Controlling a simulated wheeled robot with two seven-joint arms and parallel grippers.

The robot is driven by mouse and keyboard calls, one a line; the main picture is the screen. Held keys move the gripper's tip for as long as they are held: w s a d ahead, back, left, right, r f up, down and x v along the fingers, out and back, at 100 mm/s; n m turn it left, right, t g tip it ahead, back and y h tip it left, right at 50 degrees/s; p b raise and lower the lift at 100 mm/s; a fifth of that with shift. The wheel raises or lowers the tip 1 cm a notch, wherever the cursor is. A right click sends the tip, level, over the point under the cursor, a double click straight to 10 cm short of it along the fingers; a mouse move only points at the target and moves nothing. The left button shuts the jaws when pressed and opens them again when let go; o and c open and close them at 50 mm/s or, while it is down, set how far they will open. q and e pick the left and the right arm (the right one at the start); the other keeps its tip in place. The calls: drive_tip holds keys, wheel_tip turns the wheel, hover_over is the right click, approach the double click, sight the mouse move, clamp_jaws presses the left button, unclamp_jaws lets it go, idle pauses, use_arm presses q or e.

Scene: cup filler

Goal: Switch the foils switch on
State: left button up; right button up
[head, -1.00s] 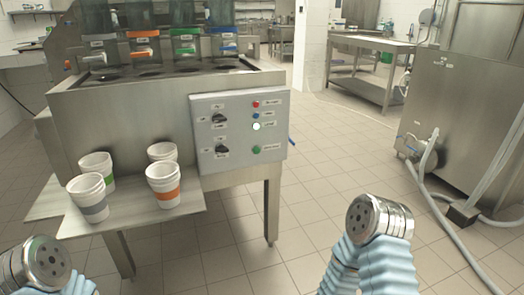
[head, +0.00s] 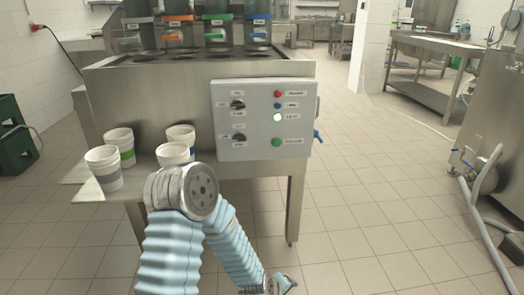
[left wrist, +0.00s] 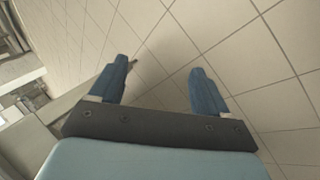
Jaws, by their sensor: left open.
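The control panel (head: 264,155) is a grey box on the front of the cup filler. It carries two black rotary switches, an upper one (head: 238,105) and a lower one (head: 239,138). Their labels are too small to read, so I cannot tell which is the foils switch. My left arm reaches across in front of the machine, below the panel. My left gripper (left wrist: 160,66) is open and empty, over floor tiles in the left wrist view. It shows partly at the bottom of the head view (head: 278,284), well below the switches. My right gripper is out of view.
Right of the switches are a red button (head: 277,93), a blue one (head: 277,105), a lit white light (head: 278,117) and a green button (head: 276,142). Several paper cups (head: 104,167) stand on the left shelf, one partly behind my arm.

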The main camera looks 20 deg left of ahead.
use_arm(q)
drive_tip(key=w+a+r+n+t+y+b, duration=0.2)
drive_tip(key=w+a+r+n+t+b, duration=0.15)
drive_tip(key=w+r+n, duration=0.45)
drive_tip(key=n+t+y+b, duration=0.5)
drive_tip(key=n+y, duration=0.4)
drive_tip(key=n, duration=1.3)
approach(240, 139)
drive_tip(key=p+x, duration=0.2)
drive_tip(key=x, duration=0.6)
drive_tip(key=shift+a, duration=0.1)
drive_tip(key=shift+w+a, duration=0.3)
drive_tip(key=shift+w, duration=0.2)
drive_tip(key=c, duration=1)
drive_tip(key=shift+c, duration=0.2)
